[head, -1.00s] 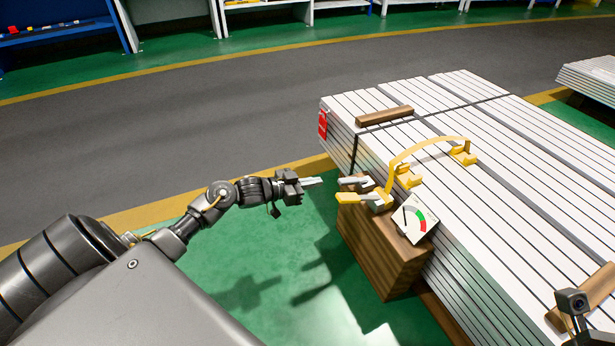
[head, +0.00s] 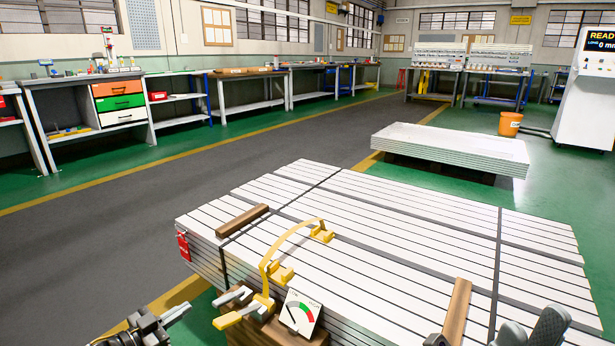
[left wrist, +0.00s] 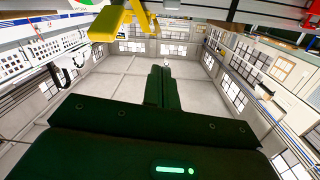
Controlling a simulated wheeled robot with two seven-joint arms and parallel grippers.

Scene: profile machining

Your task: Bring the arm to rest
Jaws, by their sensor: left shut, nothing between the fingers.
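My left gripper (head: 178,314) is at the bottom left in the head view, beside the near left corner of the stack of white profiles (head: 400,240). Its fingers are together and empty, and the left wrist view shows them closed against each other (left wrist: 160,88). It is apart from the yellow-handled tool (head: 229,319) and the grey metal piece above it. Dark parts of my right arm (head: 530,334) show at the bottom right edge.
Wooden battens (head: 241,220) lie on top. A second profile stack (head: 450,148) stands behind. Workbenches line the back wall. The grey floor lane (head: 120,180) is clear.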

